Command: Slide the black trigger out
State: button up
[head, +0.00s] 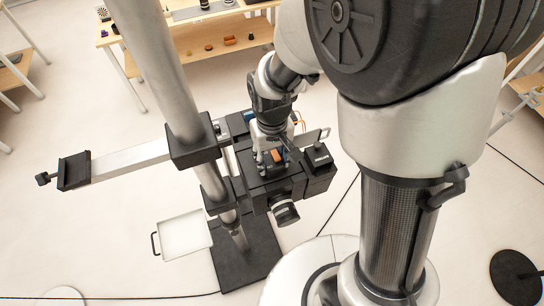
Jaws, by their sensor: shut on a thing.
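A black box-shaped camera-like device (285,190) is mounted on a grey metal stand, with a round lens-like part (285,212) at its front. My gripper (270,160) reaches down from above onto the top of this device. Its fingers are closed on a small part there, which looks to be the black trigger. The trigger is too small and too covered by the fingers to make out its shape or how far it sits out. A small brown-orange piece (277,155) shows beside the fingers.
The stand's thick column (160,65) rises left of the device, with a horizontal bar (130,160) reaching left. A white tray (185,235) lies near the black base (245,262). A wooden shelf (225,44) with small objects stands behind. Cables cross the open floor.

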jog(key=c, duration=0.4)
jog(key=shift+c, duration=0.2)
jog(key=shift+w+a, duration=0.25)
jog(key=shift+w, duration=0.55)
jog(key=shift+w+a, duration=0.2)
jog(key=shift+w, duration=0.6)
jog(key=shift+w+a, duration=0.25)
jog(key=shift+w, duration=0.55)
dwell(2.1)
jog(key=shift+r, duration=0.2)
jog(key=shift+w+r+p, duration=0.2)
jog(key=shift+r+p, duration=1.6)
jog(key=shift+r, duration=0.55)
